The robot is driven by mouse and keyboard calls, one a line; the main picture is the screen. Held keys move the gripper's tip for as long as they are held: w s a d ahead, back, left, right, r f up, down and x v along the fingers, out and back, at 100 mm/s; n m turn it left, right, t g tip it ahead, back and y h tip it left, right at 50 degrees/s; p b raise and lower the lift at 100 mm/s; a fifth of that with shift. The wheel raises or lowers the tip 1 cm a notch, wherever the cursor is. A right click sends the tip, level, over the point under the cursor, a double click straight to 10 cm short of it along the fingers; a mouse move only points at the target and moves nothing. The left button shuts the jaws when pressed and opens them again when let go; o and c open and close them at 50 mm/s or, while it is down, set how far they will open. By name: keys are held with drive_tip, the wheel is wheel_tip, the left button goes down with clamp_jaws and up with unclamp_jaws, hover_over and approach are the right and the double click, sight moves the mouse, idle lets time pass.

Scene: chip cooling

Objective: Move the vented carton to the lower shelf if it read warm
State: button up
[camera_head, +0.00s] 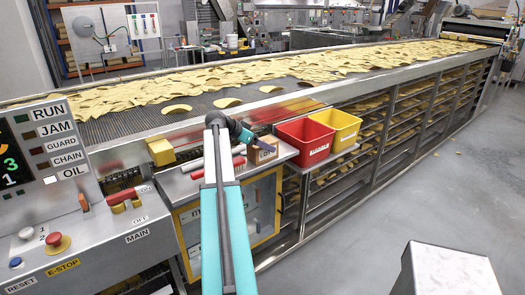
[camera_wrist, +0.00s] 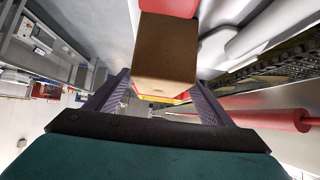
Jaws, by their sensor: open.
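A small brown carton (camera_head: 263,153) stands on the steel ledge beside the conveyor, left of the red bin. In the wrist view the carton (camera_wrist: 167,52) fills the top middle, with a plain brown face towards the camera. My gripper (camera_wrist: 160,88) is open, with one finger on each side of the carton's near end; I cannot tell whether they touch it. In the head view my gripper (camera_head: 247,143) reaches the carton's left side and partly hides it. Vents and any warm reading cannot be made out. Which shelf is the lower one is not clear.
A red bin (camera_head: 304,142) and a yellow bin (camera_head: 336,124) stand just right of the carton. A yellow-framed cabinet (camera_head: 232,215) is below the ledge. Racks (camera_head: 400,115) with chips run under the conveyor. A control panel (camera_head: 90,190) is at left. The right floor is mostly clear.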

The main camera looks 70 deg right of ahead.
drive_tip(key=shift+p+x, duration=1.05)
drive_tip(key=shift+x, duration=1.25)
drive_tip(key=c, duration=1.5)
drive_tip(key=shift+c, duration=0.2)
drive_tip(key=shift+r, duration=0.25)
drive_tip(key=shift+r+b, duration=1.7)
drive_tip(key=shift+r, duration=3.1)
